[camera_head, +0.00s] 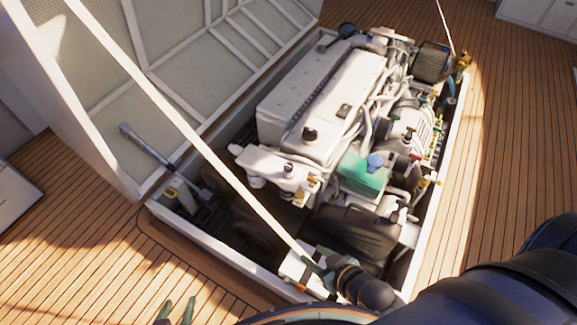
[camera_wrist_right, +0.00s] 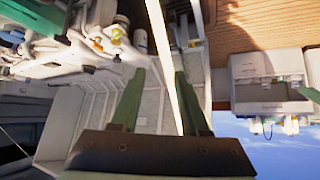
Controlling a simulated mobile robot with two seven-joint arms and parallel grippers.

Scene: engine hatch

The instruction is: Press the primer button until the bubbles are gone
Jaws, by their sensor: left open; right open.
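The white engine (camera_head: 320,105) sits in the open hatch in the head view. A white part with small orange and yellow fittings (camera_head: 290,172) is on its near side; similar fittings (camera_wrist_right: 105,40) show at the upper left of the right wrist view. I cannot tell which part is the primer button, and I see no bubbles. My right gripper (camera_head: 322,275) is near the hatch's front edge, away from these fittings. Its green fingers (camera_wrist_right: 160,75) are apart in the wrist view. My left gripper (camera_head: 177,311) is open at the bottom edge, over the deck.
A long pale pole (camera_head: 190,135) slants down from the raised hatch lid (camera_head: 100,70); in the wrist view it passes across the gap between my right fingers. A green tank with a blue cap (camera_head: 362,172) is beside the engine. Wooden deck (camera_head: 500,180) is clear at right.

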